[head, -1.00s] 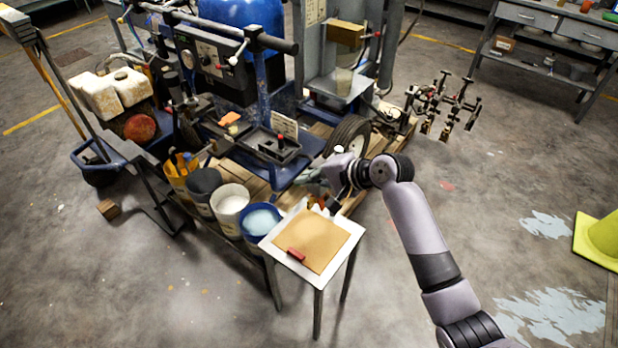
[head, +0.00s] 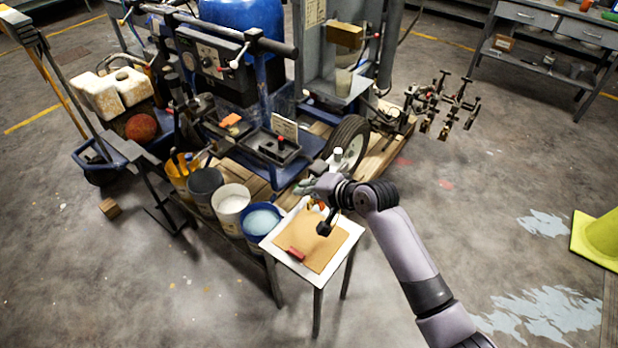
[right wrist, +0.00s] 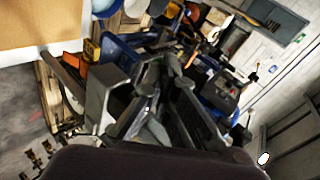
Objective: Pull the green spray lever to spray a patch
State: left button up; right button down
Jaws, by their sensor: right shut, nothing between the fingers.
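The line striper (head: 250,80) stands at upper centre in the head view, with a blue tank, a black handlebar and several small levers. I cannot pick out a green lever for certain in either view. My right gripper (head: 302,187) is shut and empty. It points left, low beside the striper's front wheel and just behind the small stand. It appears apart from the handlebar and its levers. In the right wrist view, dark gripper parts fill the middle and blur into the machine behind. My left gripper is not in view.
A small stand (head: 347,228) with a brown board and a red block is under my right wrist. Several buckets, one of them white (head: 231,203), stand left of it. A clamp rack (head: 440,105) is at right. A yellow-green cone (head: 598,238) stands on open floor at far right.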

jog(key=shift+s+a+f+n+t+h, duration=0.15)
jog(key=shift+f+n+t+h, duration=0.1)
jog(key=shift+f+n+t, duration=0.4)
jog(key=shift+s+a+f+n+t+h, duration=0.15)
jog(key=shift+f+n+t+h, duration=0.3)
jog(key=shift+f, duration=0.3)
jog(key=shift+s+f+n+t+h, duration=0.15)
jog(key=shift+f+n+t, duration=0.25)
jog(key=shift+f+t, duration=0.25)
jog(key=shift+r+p, duration=0.85)
jog(key=shift+p, duration=0.15)
